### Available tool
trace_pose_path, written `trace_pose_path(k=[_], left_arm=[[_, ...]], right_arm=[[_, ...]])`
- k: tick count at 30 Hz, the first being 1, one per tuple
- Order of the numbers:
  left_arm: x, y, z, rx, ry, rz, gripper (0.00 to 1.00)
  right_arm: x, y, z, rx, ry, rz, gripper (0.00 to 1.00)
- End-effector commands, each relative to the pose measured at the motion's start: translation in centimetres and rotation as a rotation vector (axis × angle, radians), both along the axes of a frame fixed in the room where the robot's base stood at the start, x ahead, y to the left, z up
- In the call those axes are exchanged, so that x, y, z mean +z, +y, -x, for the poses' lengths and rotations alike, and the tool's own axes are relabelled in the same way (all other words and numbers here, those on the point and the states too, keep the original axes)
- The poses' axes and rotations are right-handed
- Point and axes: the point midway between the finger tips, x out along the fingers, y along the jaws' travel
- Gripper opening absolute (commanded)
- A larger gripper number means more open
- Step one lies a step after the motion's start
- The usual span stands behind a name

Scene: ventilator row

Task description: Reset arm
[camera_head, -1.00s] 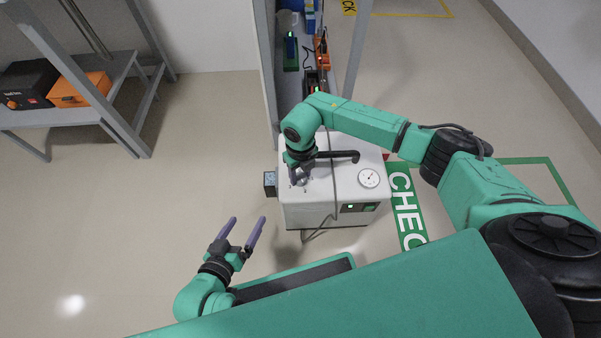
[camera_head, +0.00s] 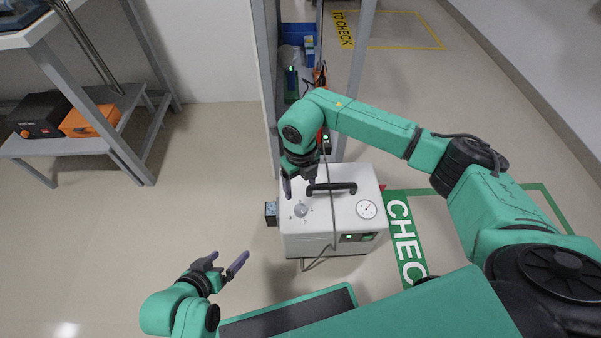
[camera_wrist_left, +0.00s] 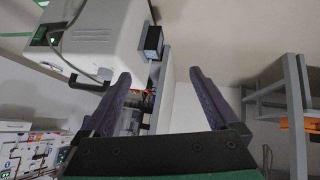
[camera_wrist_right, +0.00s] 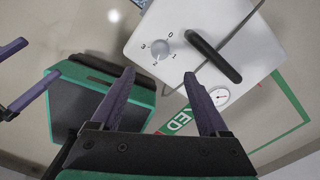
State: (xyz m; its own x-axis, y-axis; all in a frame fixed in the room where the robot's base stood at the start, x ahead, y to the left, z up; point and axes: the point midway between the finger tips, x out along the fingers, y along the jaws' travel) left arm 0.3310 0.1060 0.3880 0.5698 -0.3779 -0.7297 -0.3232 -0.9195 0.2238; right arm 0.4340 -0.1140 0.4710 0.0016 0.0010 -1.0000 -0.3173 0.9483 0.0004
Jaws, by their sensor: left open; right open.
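My right arm reaches over a white box-shaped unit (camera_head: 335,225) on the floor. Its top carries a grey knob (camera_head: 301,210), a black handle (camera_head: 331,188) and a round gauge (camera_head: 366,209). My right gripper (camera_head: 300,188) is open and empty above the knob side of the unit. In the right wrist view the knob (camera_wrist_right: 160,49) shows numbers around it and lies beyond the open fingers (camera_wrist_right: 160,85), apart from them. My left gripper (camera_head: 225,262) is open and empty over the floor, left of the unit. In the left wrist view its fingers (camera_wrist_left: 158,85) are spread.
A grey shelf rack (camera_head: 268,90) stands behind the unit. A bench (camera_head: 130,105) at the left holds a black box (camera_head: 38,115) and an orange box (camera_head: 90,121). A green floor marking (camera_head: 405,240) lies right of the unit. Floor left of the unit is clear.

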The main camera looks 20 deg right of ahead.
Motion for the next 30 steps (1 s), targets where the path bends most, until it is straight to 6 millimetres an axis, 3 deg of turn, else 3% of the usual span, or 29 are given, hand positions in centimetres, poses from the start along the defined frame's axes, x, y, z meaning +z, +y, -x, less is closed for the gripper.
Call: trace_pose_path(k=[1,6,22,23,26,28,30], left_arm=[[0.7,0.5,0.0,0.000,0.024,-0.019,0.94],[0.8,1.6,0.6,-0.002,0.082,-0.061,0.94],[0.7,1.6,0.6,-0.002,0.085,-0.063,0.94],[0.7,1.6,0.6,-0.003,0.085,-0.062,0.94],[0.7,1.6,0.6,-0.003,0.085,-0.063,0.94],[0.7,1.6,0.6,-0.003,0.085,-0.063,0.94],[0.7,1.6,0.6,-0.003,0.085,-0.063,0.94]], right_arm=[[1.3,0.0,-0.1,-0.001,-0.002,0.000,0.78],[2.8,0.0,0.0,-0.001,0.000,0.001,0.78],[2.7,0.4,0.2,0.004,0.003,-0.014,0.78],[2.6,0.9,0.4,0.011,0.008,-0.034,0.78],[2.4,5.3,2.2,0.052,0.033,-0.204,0.78],[3.3,10.5,4.4,0.078,0.067,-0.424,0.78],[5.9,16.1,6.8,0.067,0.105,-0.706,0.78]])
